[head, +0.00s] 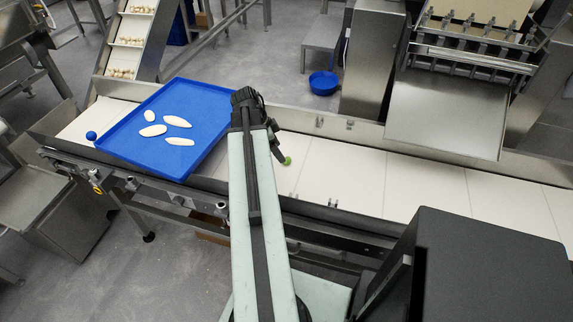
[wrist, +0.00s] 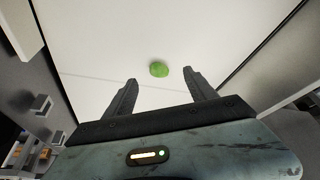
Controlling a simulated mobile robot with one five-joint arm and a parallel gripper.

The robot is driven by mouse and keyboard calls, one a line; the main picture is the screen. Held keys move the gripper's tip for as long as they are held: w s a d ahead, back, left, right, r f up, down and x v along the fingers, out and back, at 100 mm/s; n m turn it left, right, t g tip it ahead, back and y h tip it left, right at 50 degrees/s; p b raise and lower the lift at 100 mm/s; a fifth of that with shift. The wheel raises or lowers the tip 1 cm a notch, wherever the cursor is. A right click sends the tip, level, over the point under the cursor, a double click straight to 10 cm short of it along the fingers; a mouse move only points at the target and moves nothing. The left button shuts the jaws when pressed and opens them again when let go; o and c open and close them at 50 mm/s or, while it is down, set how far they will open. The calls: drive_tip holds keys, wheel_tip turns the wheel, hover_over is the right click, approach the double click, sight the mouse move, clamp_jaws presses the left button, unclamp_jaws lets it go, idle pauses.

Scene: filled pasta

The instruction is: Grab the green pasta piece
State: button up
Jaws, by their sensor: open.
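The green pasta piece (head: 287,160) is a small round lump lying on the white conveyor belt, just right of my arm in the head view. It also shows in the wrist view (wrist: 158,69), ahead of my fingertips and roughly between their lines. My gripper (wrist: 160,82) is open, with two dark fingers spread and nothing between them. In the head view my arm reaches over the belt, and its fingers are hard to make out there.
A blue tray (head: 141,152) with several pale pieces rests on the belt at left, close to my arm. A blue ball (head: 91,135) sits at its left corner. Metal rails edge the belt. The white belt (head: 410,182) is clear to the right.

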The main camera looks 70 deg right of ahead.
drive_tip(key=b+x, duration=0.4)
drive_tip(key=x, duration=0.1)
drive_tip(key=shift+s+f+b, duration=0.2)
drive_tip(key=shift+s+b, duration=0.15)
drive_tip(key=shift+r, duration=0.2)
drive_tip(key=c, duration=1.4)
